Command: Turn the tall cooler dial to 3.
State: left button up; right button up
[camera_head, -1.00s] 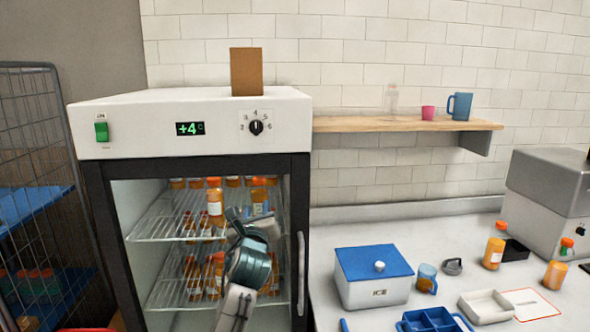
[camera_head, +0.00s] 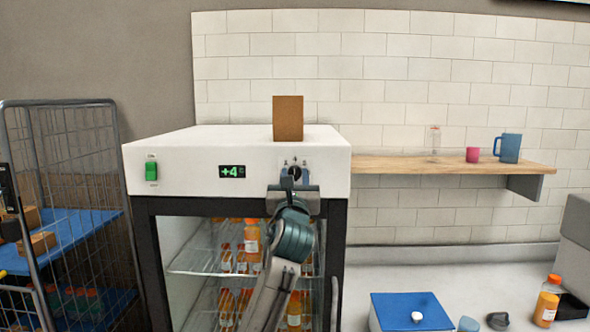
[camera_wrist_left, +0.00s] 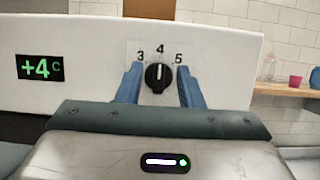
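The tall cooler (camera_head: 255,173) has a white top panel with a green +4 display (camera_head: 232,171) and a black dial. In the left wrist view the dial (camera_wrist_left: 158,78) has its white mark pointing up at 4, with 3 at its left and 5 at its right. My left gripper (camera_head: 295,173) is raised in front of the dial. Its blue fingers (camera_wrist_left: 158,84) are open, one on each side of the dial, with a gap visible on both sides. Whether they reach around the knob in depth I cannot tell. My right gripper is not in view.
A brown box (camera_head: 288,118) stands on top of the cooler above the dial. A green switch (camera_head: 151,168) is at the panel's left. A wooden shelf (camera_head: 450,165) with cups is at the right. A wire cage cart (camera_head: 75,200) stands left of the cooler.

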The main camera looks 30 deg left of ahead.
pick_arm(q)
jog(key=shift+w+a+r, duration=0.2)
jog(key=shift+w+a, duration=0.1)
jog(key=shift+w, duration=0.15)
jog(key=c, duration=0.6)
